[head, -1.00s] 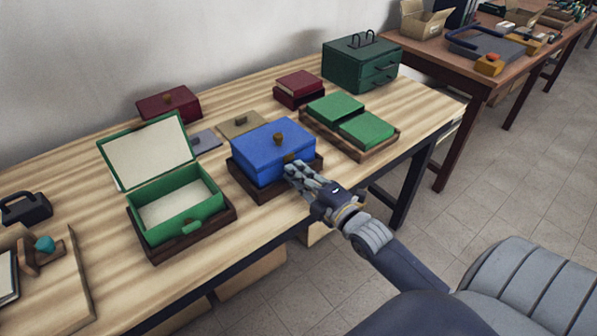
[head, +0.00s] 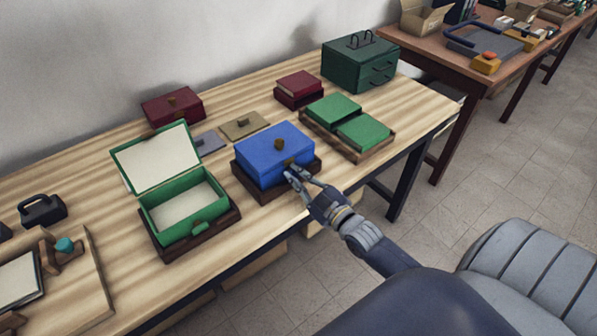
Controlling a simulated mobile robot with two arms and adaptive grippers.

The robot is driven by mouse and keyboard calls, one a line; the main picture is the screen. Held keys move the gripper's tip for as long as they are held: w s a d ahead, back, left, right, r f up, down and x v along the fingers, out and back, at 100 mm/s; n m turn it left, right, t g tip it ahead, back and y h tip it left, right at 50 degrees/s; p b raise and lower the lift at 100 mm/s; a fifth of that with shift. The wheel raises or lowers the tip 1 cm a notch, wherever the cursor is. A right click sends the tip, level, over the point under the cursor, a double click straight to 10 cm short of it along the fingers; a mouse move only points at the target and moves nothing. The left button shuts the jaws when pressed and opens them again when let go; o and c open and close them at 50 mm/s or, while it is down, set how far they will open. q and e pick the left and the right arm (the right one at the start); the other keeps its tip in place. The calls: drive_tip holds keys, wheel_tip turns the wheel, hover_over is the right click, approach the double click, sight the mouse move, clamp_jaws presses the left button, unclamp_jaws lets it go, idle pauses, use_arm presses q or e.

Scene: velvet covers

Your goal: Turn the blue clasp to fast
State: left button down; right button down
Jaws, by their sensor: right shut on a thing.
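The blue box (head: 262,160) sits with its lid down on a dark wooden base (head: 250,188). My right gripper (head: 290,174) reaches in from the lower right and is shut on the clasp at the front of the box. The fingers hide much of the clasp, so its exact turn is hard to tell. My left gripper is out of view.
An open green box (head: 185,235) stands to the left. Two green covers (head: 363,132) lie in a wooden tray on the right. Behind are dark red boxes (head: 172,107) and a dark green chest (head: 360,62). The table's front edge lies below the blue box.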

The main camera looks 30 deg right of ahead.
drive_tip(key=m+p, duration=0.1)
drive_tip(key=m, duration=0.2)
drive_tip(key=shift+m, duration=0.3)
drive_tip(key=shift+m+p, duration=0.6)
drive_tip(key=shift+m, duration=0.9)
drive_tip(key=c, duration=1.6)
unclamp_jaws()
drive_tip(key=shift+c, duration=0.2)
drive_tip(key=shift+s, duration=0.15)
drive_tip(key=s, duration=1.1)
drive_tip(key=shift+s+d, duration=0.35)
drive_tip(key=shift+d, duration=0.1)
drive_tip(key=shift+f, duration=0.15)
